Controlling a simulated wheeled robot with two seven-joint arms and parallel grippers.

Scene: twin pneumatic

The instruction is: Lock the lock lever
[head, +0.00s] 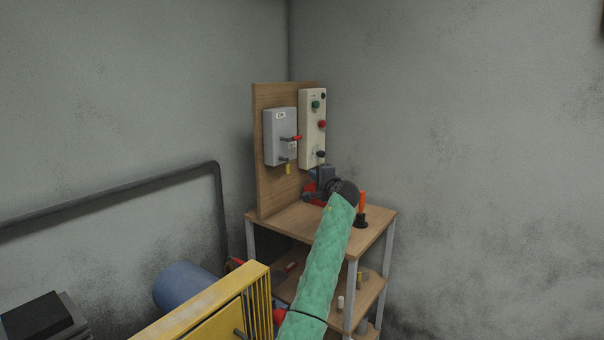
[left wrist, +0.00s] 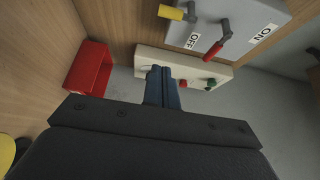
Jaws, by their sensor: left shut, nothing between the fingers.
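A grey switch box (head: 279,128) with ON and OFF labels is on the wooden board. It carries a red-handled lever (head: 293,138) and, below it, a yellow-tipped lever (head: 288,167). In the left wrist view the yellow-tipped lever (left wrist: 176,13) and red-handled lever (left wrist: 214,50) are at the top, the red one's tip close to the OFF label. My left gripper (head: 321,174) is below and right of the box, apart from both levers. Its blue fingers (left wrist: 161,76) are together and empty, in front of the control panel. My right gripper is not in view.
The pale control panel (head: 313,110) has a green and a red button, right of the box. A red bin (left wrist: 88,67) shows in the wrist view. An orange object (head: 362,201) stands on the wooden table (head: 285,216). A yellow railing (head: 215,305) is in front.

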